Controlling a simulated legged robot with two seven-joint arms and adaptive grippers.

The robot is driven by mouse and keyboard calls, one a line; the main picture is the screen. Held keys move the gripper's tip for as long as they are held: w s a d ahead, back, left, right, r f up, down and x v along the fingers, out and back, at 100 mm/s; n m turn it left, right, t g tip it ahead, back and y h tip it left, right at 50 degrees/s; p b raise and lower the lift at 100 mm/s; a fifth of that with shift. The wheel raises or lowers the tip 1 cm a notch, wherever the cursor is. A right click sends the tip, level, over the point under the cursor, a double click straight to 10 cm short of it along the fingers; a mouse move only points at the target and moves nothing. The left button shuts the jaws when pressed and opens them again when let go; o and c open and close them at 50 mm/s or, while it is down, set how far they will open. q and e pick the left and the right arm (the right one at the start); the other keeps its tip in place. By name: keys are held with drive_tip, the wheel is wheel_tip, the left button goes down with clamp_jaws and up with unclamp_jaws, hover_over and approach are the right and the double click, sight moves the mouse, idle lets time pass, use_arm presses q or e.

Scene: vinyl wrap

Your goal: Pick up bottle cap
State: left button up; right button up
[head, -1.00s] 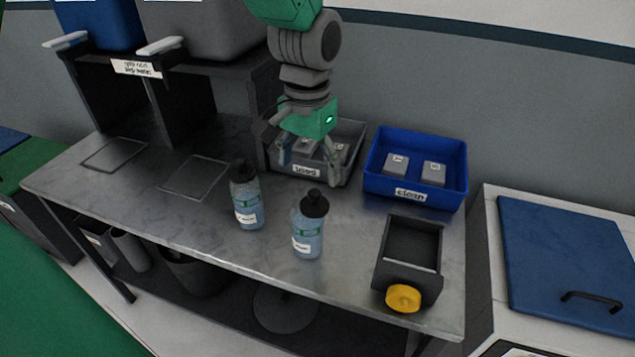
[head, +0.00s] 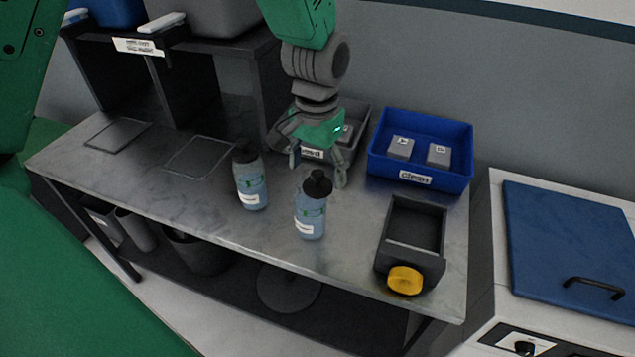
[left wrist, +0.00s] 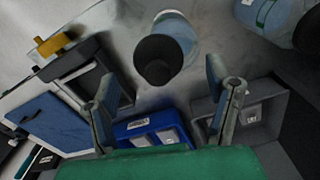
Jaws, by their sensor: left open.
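Two blue squeeze bottles with black caps stand upright on the grey table: the right bottle (head: 310,217) with its cap (head: 317,184), and the left bottle (head: 251,186) with its cap (head: 245,152). My left gripper (head: 317,172) is open and empty, pointing down close behind the right bottle's cap. In the left wrist view, that black cap (left wrist: 157,60) lies ahead of the gripper (left wrist: 162,88), between the lines of the two spread fingers. I see no contact. The other bottle (left wrist: 272,12) is at the top right there. My right gripper is not in view.
A blue "clean" bin (head: 456,183) and a grey "used" bin (head: 363,113) stand at the back. A dark open holder (head: 411,255) with a yellow knob (head: 405,280) is at the right front. A black shelf (head: 190,85) stands at the back left. The left tabletop (head: 100,165) is mostly free.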

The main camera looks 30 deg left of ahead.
use_arm(q)
wheel_tip(320, 180, down, 3)
drive_tip(key=shift+w+d+r, duration=0.1)
drive_tip(key=c, duration=1)
drive_tip(key=shift+r, duration=0.15)
